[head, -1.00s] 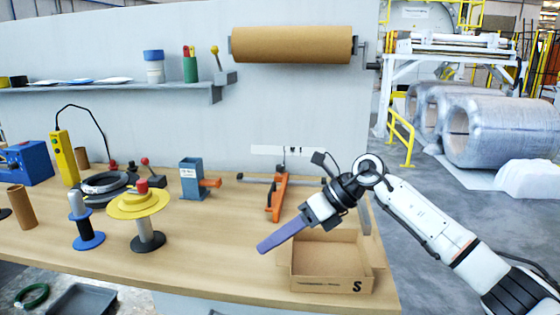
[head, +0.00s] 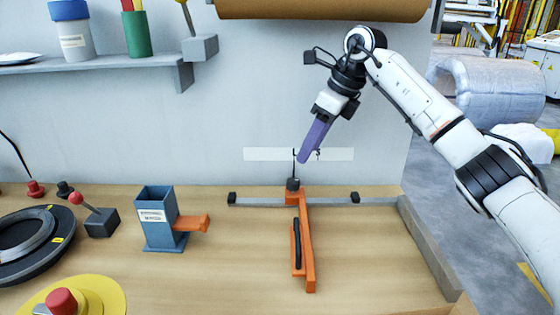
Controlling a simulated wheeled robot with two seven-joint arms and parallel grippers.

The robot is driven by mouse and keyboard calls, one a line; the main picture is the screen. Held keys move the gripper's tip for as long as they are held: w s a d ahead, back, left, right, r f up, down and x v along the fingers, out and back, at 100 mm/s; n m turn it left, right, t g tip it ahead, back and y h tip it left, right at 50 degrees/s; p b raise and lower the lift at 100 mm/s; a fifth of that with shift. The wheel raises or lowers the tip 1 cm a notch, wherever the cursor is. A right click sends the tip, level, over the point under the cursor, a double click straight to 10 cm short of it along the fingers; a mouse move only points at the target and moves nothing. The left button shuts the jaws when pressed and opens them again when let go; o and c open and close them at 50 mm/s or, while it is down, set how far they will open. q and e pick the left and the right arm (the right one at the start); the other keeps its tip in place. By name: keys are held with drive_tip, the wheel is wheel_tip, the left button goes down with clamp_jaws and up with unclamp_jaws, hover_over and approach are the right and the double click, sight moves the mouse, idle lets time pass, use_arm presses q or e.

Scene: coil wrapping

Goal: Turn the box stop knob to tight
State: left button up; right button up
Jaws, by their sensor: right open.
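The box stop appears to be the orange bracket (head: 307,240) on the bench, set across a thin grey rail (head: 332,200) with black ends. A small dark knob (head: 293,184) sits at its back end, with a thin black rod rising from it. The knob's setting is too small to read. My right gripper (head: 304,158) has long purple fingers pointing down and left. It is open and empty, above and slightly right of the knob, apart from it, covering part of a white wall label (head: 265,154). My left gripper is out of view.
A blue holder (head: 158,225) with an orange lever stands left of the bracket. A red-knobbed lever (head: 102,222), a black ring (head: 25,240) and a yellow disc (head: 95,290) are further left. A brown roll (head: 320,8) hangs above.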

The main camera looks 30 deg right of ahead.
sight(293, 181)
drive_tip(key=x, duration=0.8)
drive_tip(key=shift+s+a+f, duration=0.1)
drive_tip(key=shift+s+f, duration=0.1)
drive_tip(key=shift+f, duration=0.2)
drive_tip(key=shift+w+a+f, duration=0.1)
drive_tip(key=shift+w+f, duration=0.1)
drive_tip(key=shift+f, duration=0.25)
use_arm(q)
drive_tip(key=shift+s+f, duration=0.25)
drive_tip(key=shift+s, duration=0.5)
use_arm(e)
drive_tip(key=shift+f, duration=0.1)
drive_tip(key=c, duration=1)
drive_tip(key=shift+m+p, duration=0.45)
drive_tip(key=shift+m, duration=0.15)
drive_tip(key=shift+c, duration=0.2)
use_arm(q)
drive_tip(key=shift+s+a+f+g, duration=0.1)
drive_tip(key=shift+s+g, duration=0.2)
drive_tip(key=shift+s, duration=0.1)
use_arm(e)
drive_tip(key=o, duration=1)
drive_tip(key=shift+o, duration=0.2)
